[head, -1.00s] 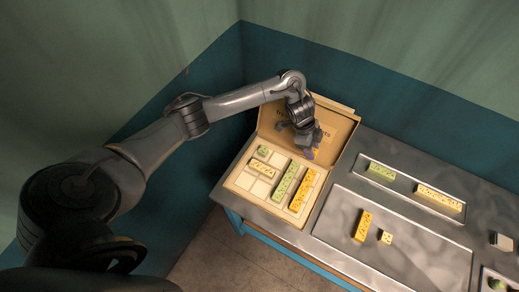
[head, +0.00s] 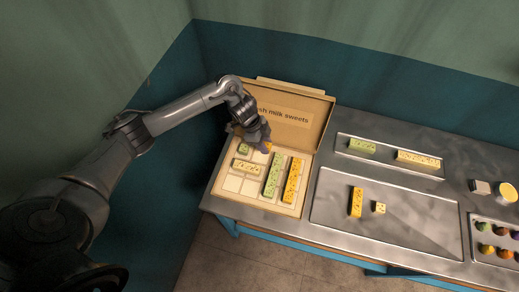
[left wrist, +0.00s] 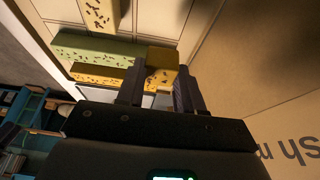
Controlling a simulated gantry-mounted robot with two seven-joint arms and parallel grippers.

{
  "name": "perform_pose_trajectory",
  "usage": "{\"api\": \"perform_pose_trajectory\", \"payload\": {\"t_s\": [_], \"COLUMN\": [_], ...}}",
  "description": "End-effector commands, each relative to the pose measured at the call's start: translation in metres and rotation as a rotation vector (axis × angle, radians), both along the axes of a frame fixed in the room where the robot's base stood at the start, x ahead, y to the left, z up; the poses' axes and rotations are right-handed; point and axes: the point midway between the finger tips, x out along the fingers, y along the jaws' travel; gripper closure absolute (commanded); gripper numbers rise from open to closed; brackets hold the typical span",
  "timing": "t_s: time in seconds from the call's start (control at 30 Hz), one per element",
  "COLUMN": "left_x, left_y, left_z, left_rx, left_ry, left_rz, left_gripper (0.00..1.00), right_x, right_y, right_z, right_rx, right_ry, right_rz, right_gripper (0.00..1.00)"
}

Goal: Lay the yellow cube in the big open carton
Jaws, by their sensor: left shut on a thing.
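The big open carton (head: 227,208) stands at the left end of the table, its lid (head: 290,98) raised at the back. My left gripper (head: 265,146) is over the carton's back row, near the lid. It is shut on the yellow cube (left wrist: 162,56), which shows between the fingertips (left wrist: 160,82) in the left wrist view. In the head view the gripper mostly hides the cube. I cannot tell whether the cube touches the carton's floor. My right gripper is not in view.
The carton holds a green cube (head: 243,149), a pale yellow bar (head: 248,167), a long green bar (head: 273,176) and a long yellow bar (head: 292,181). Front-left cells are empty. A tray (head: 420,225) at right holds an orange bar (head: 356,202) and small pale cube (head: 379,208).

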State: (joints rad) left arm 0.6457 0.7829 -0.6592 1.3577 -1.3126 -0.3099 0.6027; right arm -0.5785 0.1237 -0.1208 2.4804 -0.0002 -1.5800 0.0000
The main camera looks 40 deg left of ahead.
Motion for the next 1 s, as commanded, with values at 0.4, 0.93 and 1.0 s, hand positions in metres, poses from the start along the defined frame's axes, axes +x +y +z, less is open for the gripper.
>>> {"api": "perform_pose_trajectory", "payload": {"t_s": [0.4,0.93,1.0], "left_x": [-0.013,-0.013,-0.013], "left_y": [0.012,0.012,0.012], "left_z": [-0.021,-0.051,-0.052], "left_rx": [-0.001,0.000,0.000], "left_ry": [0.001,-0.002,-0.002], "left_rz": [0.001,-0.001,-0.001], "left_gripper": [0.93,0.93,0.93], "right_x": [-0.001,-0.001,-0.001], "right_y": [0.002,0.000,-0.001], "right_z": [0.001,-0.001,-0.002], "right_rx": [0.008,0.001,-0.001], "right_ry": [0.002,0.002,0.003], "right_rz": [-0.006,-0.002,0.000], "right_gripper": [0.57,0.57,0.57]}}
